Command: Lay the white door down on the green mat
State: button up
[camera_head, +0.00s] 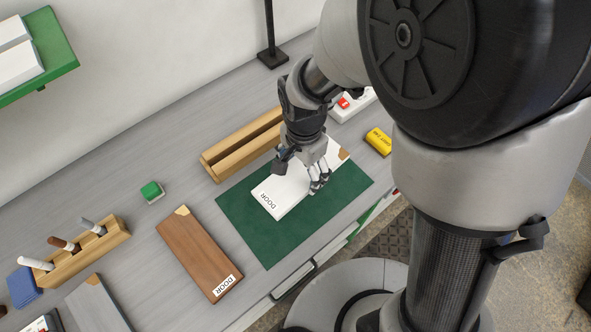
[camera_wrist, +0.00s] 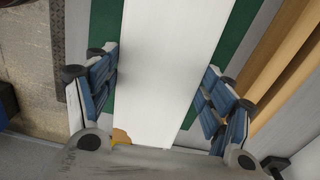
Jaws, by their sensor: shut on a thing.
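The white door (camera_head: 282,190) is a flat white board with a "DOOR" label at one end and a tan corner patch at the other. In the head view it lies flat over the green mat (camera_head: 256,243); I cannot tell whether it touches the mat. My gripper (camera_head: 318,180) is shut on the door across its width. In the wrist view the white door (camera_wrist: 165,70) runs between the blue finger pads of my gripper (camera_wrist: 160,88), with the green mat (camera_wrist: 106,30) below on both sides. Part of the door is hidden behind my gripper.
A wooden slotted rack (camera_head: 230,152) stands behind the mat. A brown door (camera_head: 196,250) lies to the left, with a green block (camera_head: 151,190) and a marker holder (camera_head: 88,249) beyond. A yellow box (camera_head: 378,141) is at right. The desk's front edge runs close to the mat.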

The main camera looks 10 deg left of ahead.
aim_at(296, 176)
jog(key=shift+s+a+f+m, duration=0.1)
jog(key=shift+s+a+m, duration=0.2)
jog(key=shift+s+a, duration=0.35)
jog(key=shift+f, duration=0.15)
notch_tip(296, 176, down, 6)
jog(key=b, duration=0.5)
jog(key=shift+w, duration=0.15)
jog(key=shift+f+b, duration=0.3)
jog(key=shift+b, duration=0.05)
jog(key=o, duration=1.3)
notch_tip(296, 176, up, 12)
jog(key=shift+r, duration=0.1)
